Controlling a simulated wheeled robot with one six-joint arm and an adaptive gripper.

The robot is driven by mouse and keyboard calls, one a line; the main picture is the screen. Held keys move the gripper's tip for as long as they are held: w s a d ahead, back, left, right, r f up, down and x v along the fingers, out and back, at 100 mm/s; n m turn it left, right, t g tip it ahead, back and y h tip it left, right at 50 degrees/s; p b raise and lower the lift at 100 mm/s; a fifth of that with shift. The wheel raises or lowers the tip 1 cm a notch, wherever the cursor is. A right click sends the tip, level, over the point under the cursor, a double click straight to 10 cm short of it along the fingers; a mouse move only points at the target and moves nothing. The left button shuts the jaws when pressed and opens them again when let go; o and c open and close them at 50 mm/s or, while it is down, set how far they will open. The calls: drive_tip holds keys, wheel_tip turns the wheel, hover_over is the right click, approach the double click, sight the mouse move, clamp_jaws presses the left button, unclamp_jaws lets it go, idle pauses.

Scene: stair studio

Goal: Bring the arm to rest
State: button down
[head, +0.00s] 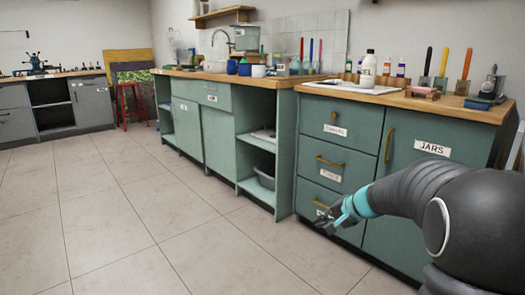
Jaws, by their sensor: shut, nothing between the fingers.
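My gripper (327,222) is in the head view at the lower right, at the end of my dark arm with a teal band at the wrist. It is shut and empty. It appears in front of the lowest drawer of the green cabinet (341,126), overlapping the drawer's label. I cannot tell whether it touches the drawer front. The arm reaches in from the right edge of the picture.
The green drawers and the JARS door (432,185) look shut. The wooden counter (420,97) above holds a white bottle (367,70), colored tools and small jars. Open shelves (257,165) stand left of the drawers. The tiled floor (130,215) is clear at left.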

drive_tip(key=s+r+n+g+h+p, duration=0.2)
drive_tip(key=s+n+h+p, duration=0.1)
drive_tip(key=s, duration=1.2)
drive_tip(key=s+r+n+g+h+p, duration=0.2)
drive_tip(key=s+r+n+h, duration=0.15)
drive_tip(key=s, duration=1.15)
drive_tip(key=s+a+r+n+t+p, duration=0.1)
drive_tip(key=s+r+t+p, duration=0.1)
drive_tip(key=s+r, duration=0.3)
drive_tip(key=shift+s+a+r+n+p, duration=0.2)
drive_tip(key=shift+r+n+p, duration=0.15)
drive_tip(key=shift+r+p, duration=0.25)
drive_tip(key=shift+y, duration=0.25)
